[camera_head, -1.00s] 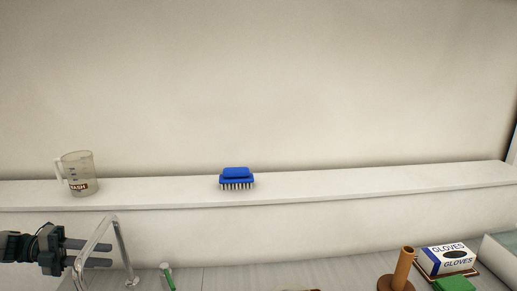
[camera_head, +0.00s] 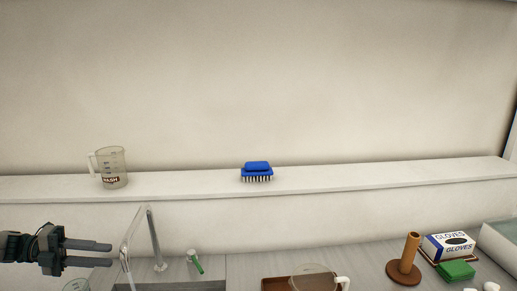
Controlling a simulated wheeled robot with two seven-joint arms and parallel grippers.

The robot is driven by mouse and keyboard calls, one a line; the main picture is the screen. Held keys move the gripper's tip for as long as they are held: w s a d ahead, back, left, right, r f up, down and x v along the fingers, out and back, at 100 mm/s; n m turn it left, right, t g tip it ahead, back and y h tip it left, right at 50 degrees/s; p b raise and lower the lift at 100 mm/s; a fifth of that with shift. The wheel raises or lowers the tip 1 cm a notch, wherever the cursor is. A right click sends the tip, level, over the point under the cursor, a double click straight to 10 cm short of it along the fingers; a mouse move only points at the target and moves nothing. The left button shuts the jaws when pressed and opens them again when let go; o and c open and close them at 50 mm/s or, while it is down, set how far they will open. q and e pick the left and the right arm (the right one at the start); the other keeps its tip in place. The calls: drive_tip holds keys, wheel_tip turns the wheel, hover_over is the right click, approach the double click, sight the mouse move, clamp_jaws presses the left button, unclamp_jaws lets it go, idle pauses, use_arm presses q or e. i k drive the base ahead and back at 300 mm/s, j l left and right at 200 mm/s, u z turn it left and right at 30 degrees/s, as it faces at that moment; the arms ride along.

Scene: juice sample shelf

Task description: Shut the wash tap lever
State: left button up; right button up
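The wash tap has a bent metal spout (camera_head: 152,235) at the lower left, rising from a base on the counter. A pale streak, perhaps water, shows below the spout's end. The tap lever (camera_head: 196,263) is a green handle on a short pale post, right of the spout, slanting down to the right. My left gripper (camera_head: 110,254) is at the left, pointing right. Its two dark fingers are apart with nothing between them. In the picture its tips are left of the spout, and the lever is farther right. My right gripper is not in view.
A clear wash jug (camera_head: 112,170) and a blue brush (camera_head: 257,172) stand on the white ledge (camera_head: 350,181). A clear jug (camera_head: 318,280) is at a brown tray (camera_head: 274,285) at the bottom. A brown peg stand (camera_head: 407,262), gloves box (camera_head: 447,246) and green sponge-like block (camera_head: 456,270) are at right.

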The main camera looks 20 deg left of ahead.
sight(192, 254)
drive_tip(key=k+j, duration=0.2)
drive_tip(key=k, duration=0.15)
drive_tip(key=k+j, duration=0.15)
drive_tip(key=k, duration=0.25)
drive_tip(key=k+j, duration=0.2)
drive_tip(key=k, duration=0.15)
